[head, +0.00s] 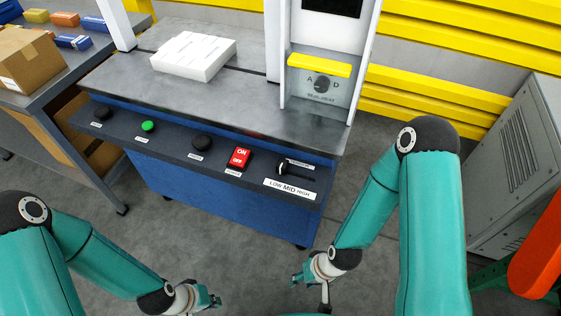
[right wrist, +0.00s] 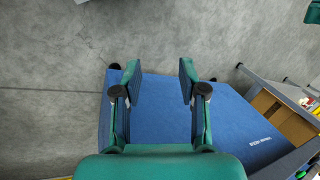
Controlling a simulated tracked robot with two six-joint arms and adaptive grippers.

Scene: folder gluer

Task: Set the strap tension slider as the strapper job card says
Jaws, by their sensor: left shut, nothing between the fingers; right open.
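The strap tension slider (head: 282,167) has a dark knob on a short slot at the right end of the strapper's front panel. The knob stands at the left end of the slot, on the LOW side of the LOW MID HIGH label (head: 290,189). I cannot make out a job card in either view. My left gripper (head: 214,301) is shut and empty, low in the head view, away from the panel. My right gripper (head: 308,288) is below and in front of the panel, apart from the slider. Its open, empty fingers show in the right wrist view (right wrist: 160,80).
The panel also has a red ON/OFF switch (head: 239,157), a green button (head: 148,126) and black knobs. A white bundle (head: 193,55) lies on the strapper top (head: 130,73). A grey cabinet (head: 518,165) stands right.

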